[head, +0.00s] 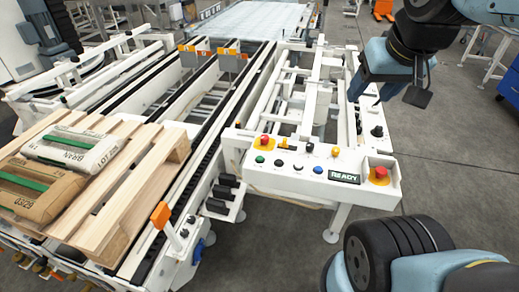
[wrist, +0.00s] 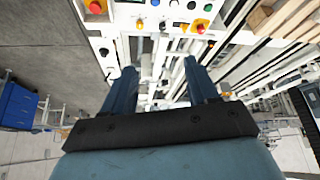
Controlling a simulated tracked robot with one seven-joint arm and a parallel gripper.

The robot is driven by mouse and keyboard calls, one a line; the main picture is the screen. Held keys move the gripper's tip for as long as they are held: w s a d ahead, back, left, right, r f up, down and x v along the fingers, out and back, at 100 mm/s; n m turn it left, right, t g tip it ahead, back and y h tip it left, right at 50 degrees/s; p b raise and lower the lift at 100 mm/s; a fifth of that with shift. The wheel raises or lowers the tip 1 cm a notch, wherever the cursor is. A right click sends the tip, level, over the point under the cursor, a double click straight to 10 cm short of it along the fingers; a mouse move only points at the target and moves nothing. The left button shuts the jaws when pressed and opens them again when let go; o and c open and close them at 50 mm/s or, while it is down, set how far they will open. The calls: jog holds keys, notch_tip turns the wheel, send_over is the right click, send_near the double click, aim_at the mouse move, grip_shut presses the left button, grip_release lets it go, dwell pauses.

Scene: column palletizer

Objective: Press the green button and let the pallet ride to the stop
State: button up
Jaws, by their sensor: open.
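The green button (head: 260,159) is at the left end of the white control panel (head: 300,181), just below a red mushroom button. It also shows at the top edge of the wrist view (wrist: 207,7). My gripper (head: 397,97) is open and empty, held up beyond and to the right of the panel, apart from the button. In the wrist view, its two fingers (wrist: 160,69) point toward the panel side. The wooden pallet (head: 165,150) carries stacked sacks (head: 75,150) and lies on the conveyor at the left. I cannot make out the stop clearly.
The panel has a READY display (head: 344,177), a blue button (head: 318,170) and a second red mushroom button (head: 380,172) at its right end. An orange-topped post (head: 160,215) stands beside the conveyor. Grey floor (head: 455,170) is open at the right.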

dwell(0.3)
grip_shut()
dwell(0.4)
dwell(1.1)
